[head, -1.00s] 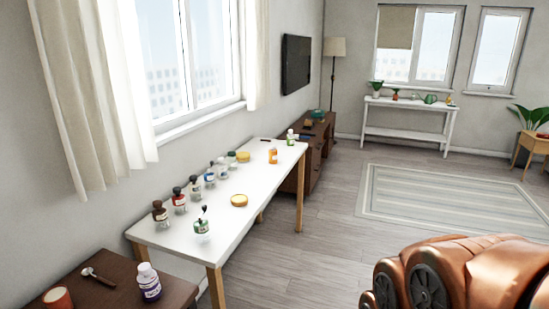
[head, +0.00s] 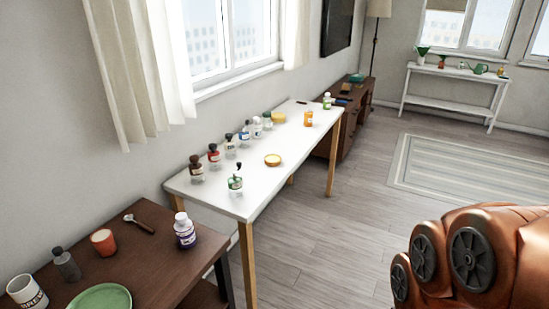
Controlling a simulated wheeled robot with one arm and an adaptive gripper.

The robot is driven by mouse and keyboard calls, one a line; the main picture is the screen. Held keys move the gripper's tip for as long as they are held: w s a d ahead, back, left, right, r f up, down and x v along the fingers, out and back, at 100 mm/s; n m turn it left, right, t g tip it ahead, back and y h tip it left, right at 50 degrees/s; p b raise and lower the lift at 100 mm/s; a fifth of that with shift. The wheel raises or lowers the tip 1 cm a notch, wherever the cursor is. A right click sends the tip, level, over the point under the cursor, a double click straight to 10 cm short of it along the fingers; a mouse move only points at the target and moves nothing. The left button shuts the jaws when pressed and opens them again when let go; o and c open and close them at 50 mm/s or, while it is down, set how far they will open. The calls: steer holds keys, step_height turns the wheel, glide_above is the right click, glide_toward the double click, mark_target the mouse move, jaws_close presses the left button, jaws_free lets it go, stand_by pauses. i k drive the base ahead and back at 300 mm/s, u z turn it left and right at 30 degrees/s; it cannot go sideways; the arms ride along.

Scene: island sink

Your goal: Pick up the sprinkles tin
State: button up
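I cannot pick out the sprinkles tin for certain; no label is readable at this size. A low round yellow-topped container (head: 272,160) lies on the white table, near its right edge. A yellow item (head: 279,117) sits farther back by the wall, too small to make out. My gripper is not in view; only a copper-coloured part of my arm shows at the lower right.
The white table (head: 228,197) also holds several small bottles and an orange bottle (head: 308,118). The brown table (head: 165,259) in front holds a purple-labelled bottle (head: 185,231), orange cup (head: 104,242), spoon (head: 139,224), mug (head: 27,291), grey bottle (head: 66,264) and green plate (head: 103,298).

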mark_target(308, 116)
steer(key=z, duration=0.75)
steer(key=i, duration=4.75)
steer(key=u, duration=4.3)
